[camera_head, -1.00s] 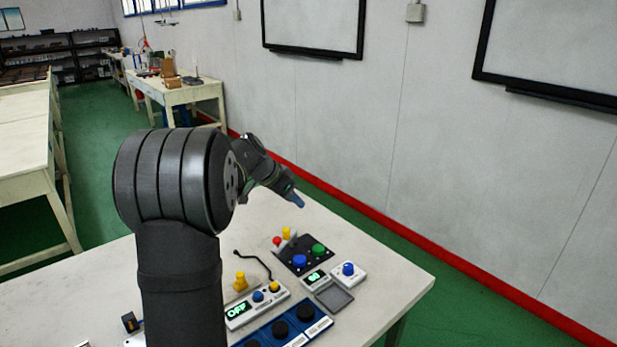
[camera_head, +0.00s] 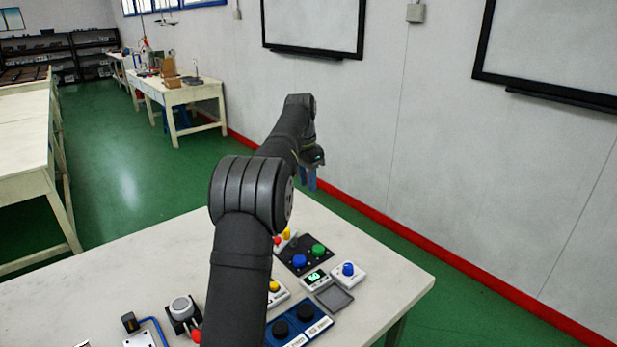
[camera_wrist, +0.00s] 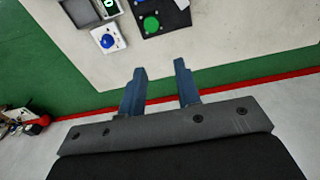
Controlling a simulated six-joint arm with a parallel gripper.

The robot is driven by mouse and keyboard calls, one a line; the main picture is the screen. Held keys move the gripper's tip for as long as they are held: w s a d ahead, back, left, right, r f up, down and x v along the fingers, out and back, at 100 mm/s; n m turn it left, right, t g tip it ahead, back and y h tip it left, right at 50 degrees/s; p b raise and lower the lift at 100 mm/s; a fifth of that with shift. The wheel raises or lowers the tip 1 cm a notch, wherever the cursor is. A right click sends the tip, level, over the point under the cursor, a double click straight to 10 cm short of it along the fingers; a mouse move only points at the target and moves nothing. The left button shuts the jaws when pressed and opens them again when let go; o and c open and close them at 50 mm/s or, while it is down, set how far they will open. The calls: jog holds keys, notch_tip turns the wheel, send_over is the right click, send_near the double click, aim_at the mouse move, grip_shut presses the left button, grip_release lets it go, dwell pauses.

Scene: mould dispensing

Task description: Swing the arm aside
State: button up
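My gripper (camera_head: 309,183) is raised over the far edge of the white table (camera_head: 380,268), its blue fingers pointing down. In the wrist view my gripper (camera_wrist: 160,82) shows two blue fingers apart with nothing between them. A black panel (camera_head: 306,255) with a blue knob (camera_head: 299,262) and a green knob (camera_head: 318,250) lies on the table nearer than the gripper. A small display unit (camera_head: 315,279) and a white box with a blue knob (camera_head: 348,270) sit beside it. My arm hides part of the table's devices.
A blue base with black knobs (camera_head: 297,324) is at the near edge. A grey round-topped device (camera_head: 182,309) and a blue tube (camera_head: 155,322) are left of my arm. A grey pan (camera_head: 334,297) lies near the display. The table's right end is clear.

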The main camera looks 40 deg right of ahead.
jog(key=shift+f+y, duration=0.5)
jog(key=shift+f, duration=3.9)
notch_tip(320, 180, up, 10)
jog(key=shift+d+f, duration=0.2)
jog(key=shift+d, duration=0.05)
